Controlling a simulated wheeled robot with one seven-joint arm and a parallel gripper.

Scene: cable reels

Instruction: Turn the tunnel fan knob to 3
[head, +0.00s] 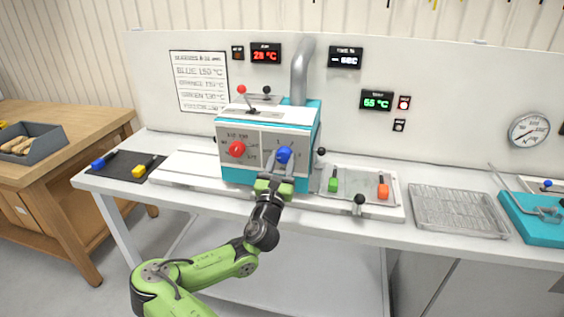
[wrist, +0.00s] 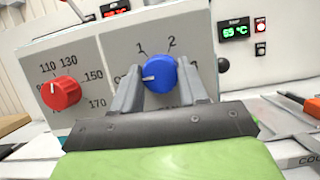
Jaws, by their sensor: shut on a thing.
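The blue knob (head: 284,155) is on the right half of the front panel of a white and teal machine (head: 266,118). In the wrist view the blue knob (wrist: 161,75) sits between the two fingers of my gripper (wrist: 160,90), which is shut on it. The knob's white mark points left, toward a label partly hidden by the left finger. In the head view my gripper (head: 276,172) reaches the panel from the front.
A red knob (wrist: 61,93) with a temperature scale is left of the blue one. A black ball lever (head: 359,199) stands front right. A tray with green and orange-handled tools (head: 350,176) and a wire rack (head: 458,210) lie to the right.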

